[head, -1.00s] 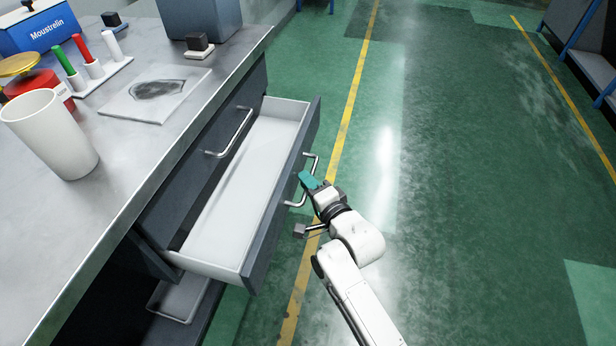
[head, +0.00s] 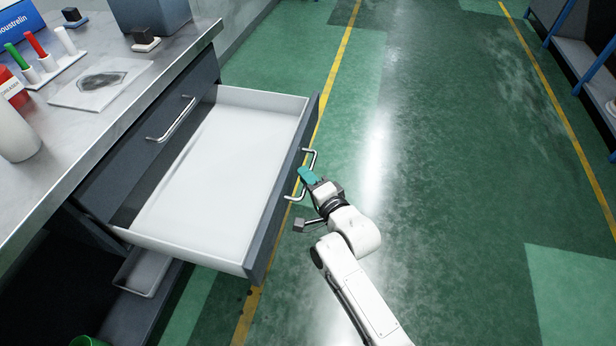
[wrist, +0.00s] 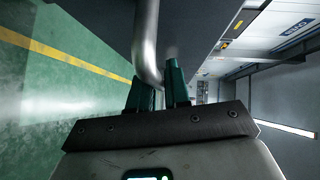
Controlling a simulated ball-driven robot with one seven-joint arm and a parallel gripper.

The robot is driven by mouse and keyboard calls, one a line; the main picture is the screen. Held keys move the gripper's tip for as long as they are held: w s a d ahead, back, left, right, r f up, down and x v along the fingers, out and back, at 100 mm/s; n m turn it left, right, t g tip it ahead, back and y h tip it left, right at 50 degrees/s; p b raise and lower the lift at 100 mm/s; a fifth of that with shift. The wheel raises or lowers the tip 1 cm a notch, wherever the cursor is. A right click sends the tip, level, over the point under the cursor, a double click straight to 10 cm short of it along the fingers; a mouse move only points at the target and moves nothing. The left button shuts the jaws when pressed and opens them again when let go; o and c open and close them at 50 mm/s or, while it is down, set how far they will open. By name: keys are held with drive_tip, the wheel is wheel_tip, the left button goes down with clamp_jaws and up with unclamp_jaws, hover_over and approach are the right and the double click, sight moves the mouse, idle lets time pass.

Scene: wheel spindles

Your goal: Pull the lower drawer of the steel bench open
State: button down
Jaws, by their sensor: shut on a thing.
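The steel bench (head: 62,162) stands at the left of the head view. Its lower drawer (head: 215,165) is pulled well out, and its white inside looks empty. The drawer's bar handle (head: 312,158) is on its dark front (head: 272,225). My gripper (head: 307,177), with teal fingers, is shut on this handle. In the wrist view the handle's metal bar (wrist: 147,45) runs down to between the two fingertips (wrist: 160,85). The upper drawer (head: 130,150) is closed, with its own handle (head: 172,120).
On the bench top are a pen stand (head: 50,70), a sheet with a dark patch (head: 98,82), a stamp-like block (head: 145,40) and a white cup (head: 15,135). A tray (head: 143,270) lies below the drawer. The green floor to the right is clear up to a shelf (head: 580,60).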

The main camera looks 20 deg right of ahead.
drive_tip(key=shift+f, duration=0.1)
drive_tip(key=c, duration=1.2)
unclamp_jaws()
drive_tip(key=s+d+r, duration=0.1)
drive_tip(key=s, duration=0.9)
drive_tip(key=shift+s+d+r+p, duration=0.25)
drive_tip(key=shift+s+r+p, duration=0.05)
drive_tip(key=shift+p, duration=0.05)
drive_tip(key=s+d+f+n+g+h, duration=0.1)
drive_tip(key=s+d+f+n+g, duration=0.1)
drive_tip(key=s+n+g, duration=0.5)
drive_tip(key=s+d+f+n+g+h, duration=0.1)
drive_tip(key=s+d+n+g, duration=0.15)
drive_tip(key=s, duration=0.85)
drive_tip(key=s+d+f+n+g, duration=0.25)
drive_tip(key=s+n+g, duration=0.3)
drive_tip(key=s, duration=0.35)
wheel_tip(320, 180, up, 15)
drive_tip(key=p, duration=1.5)
drive_tip(key=shift+d+r+m, duration=0.15)
drive_tip(key=shift+d+m, duration=0.05)
drive_tip(key=shift+m, duration=0.2)
